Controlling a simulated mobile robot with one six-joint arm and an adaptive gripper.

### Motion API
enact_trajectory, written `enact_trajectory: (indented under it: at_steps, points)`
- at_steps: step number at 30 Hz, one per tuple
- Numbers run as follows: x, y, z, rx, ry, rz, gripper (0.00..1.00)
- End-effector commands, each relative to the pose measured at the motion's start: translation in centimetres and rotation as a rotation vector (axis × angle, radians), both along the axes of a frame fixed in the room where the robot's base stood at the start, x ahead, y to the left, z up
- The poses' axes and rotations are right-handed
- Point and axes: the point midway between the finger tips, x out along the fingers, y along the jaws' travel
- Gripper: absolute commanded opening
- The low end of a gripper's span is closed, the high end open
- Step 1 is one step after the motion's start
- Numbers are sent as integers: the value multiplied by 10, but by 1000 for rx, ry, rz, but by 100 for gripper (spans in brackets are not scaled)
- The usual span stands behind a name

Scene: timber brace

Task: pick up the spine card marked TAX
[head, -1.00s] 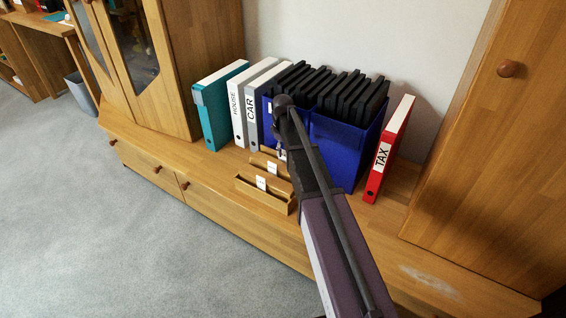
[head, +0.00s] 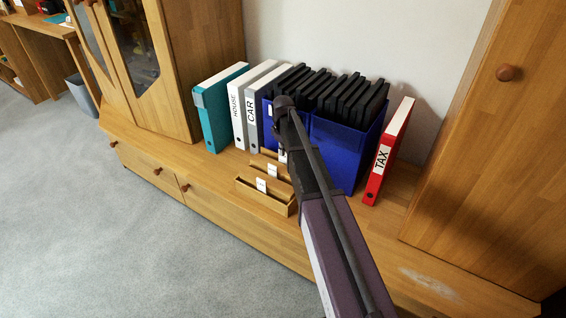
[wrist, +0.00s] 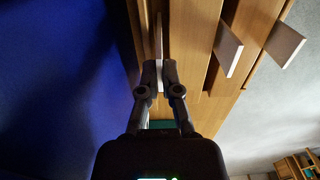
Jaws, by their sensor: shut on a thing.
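My gripper (wrist: 160,75) points down over the small wooden card holders and is shut on a thin pale card (wrist: 158,45), seen edge-on between the fingertips. I cannot read its marking. In the head view my arm hides most of the gripper, and a bit of white card (head: 282,156) shows below it. Two other white cards stand in slots, one in front (head: 261,185) and one behind it (head: 272,171); their print is too small to read. The red binder (head: 389,155) at the right bears a TAX label (head: 382,158) on its spine.
A blue box (head: 339,150) of black folders stands close beside my gripper; its wall (wrist: 50,80) fills the left of the wrist view. Teal, white HOUSE and grey CAR binders (head: 252,115) stand left. The wooden front holder (head: 264,200) sits near the ledge's edge.

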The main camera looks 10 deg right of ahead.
Motion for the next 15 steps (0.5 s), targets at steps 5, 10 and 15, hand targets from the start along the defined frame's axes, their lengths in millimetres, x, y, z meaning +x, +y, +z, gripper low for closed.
enact_trajectory:
  at_steps: [5,10,15]
  points:
    - [0,0,5,0,0,0,0]
    - [0,0,9,0,0,0,0]
    - [0,0,12,0,0,0,0]
